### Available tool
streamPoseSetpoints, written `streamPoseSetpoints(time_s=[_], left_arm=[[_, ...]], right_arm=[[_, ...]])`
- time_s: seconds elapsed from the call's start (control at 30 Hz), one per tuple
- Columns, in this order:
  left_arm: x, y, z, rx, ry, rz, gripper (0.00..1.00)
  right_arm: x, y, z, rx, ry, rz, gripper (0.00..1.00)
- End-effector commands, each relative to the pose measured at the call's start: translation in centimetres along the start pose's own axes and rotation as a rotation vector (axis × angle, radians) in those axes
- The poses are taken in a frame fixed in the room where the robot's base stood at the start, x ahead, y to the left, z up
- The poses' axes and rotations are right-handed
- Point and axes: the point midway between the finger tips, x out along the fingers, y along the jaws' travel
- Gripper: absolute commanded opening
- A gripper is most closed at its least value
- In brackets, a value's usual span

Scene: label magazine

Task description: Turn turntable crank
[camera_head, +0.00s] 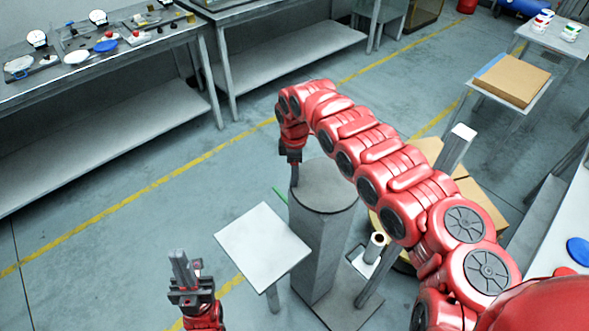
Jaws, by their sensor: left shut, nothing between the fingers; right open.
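A grey pedestal (325,235) with a round dark top stands in the middle of the view. I cannot tell for sure whether this is the turntable, and I cannot clearly make out a crank. A thin green bar (279,194) shows at the pedestal's left side, close to my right gripper. My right gripper (295,180) points down at the left rim of the round top. Its fingers are small and dark here, open, with no held thing visible; contact is unclear. My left gripper (183,262) is shut and empty, pointing up at the lower left, apart from the pedestal.
A small white square stand (262,243) is between my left gripper and the pedestal. A roll on a small holder (377,240) and cardboard boxes (470,190) are right of the pedestal, partly behind my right arm. Long workbenches (100,75) line the back; open floor lies before them.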

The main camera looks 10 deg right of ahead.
Motion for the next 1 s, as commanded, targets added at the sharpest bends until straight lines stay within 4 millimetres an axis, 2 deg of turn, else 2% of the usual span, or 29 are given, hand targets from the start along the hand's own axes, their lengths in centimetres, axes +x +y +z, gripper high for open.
streamPoseSetpoints(time_s=[0.1, 0.4, 1.0], left_arm=[[-0.02, 0.00, 0.00, 0.000, 0.000, 0.000, 0.00], [-0.02, 0.00, 0.00, 0.000, 0.000, 0.000, 0.00], [-0.01, 0.00, -0.01, 0.000, 0.000, 0.000, 0.00]], right_arm=[[-0.02, 0.03, 0.00, 0.000, 0.000, 0.001, 0.55], [-0.07, 0.05, 0.01, 0.000, 0.000, 0.001, 0.01], [-0.11, 0.08, 0.01, 0.001, 0.001, 0.002, 0.00]])
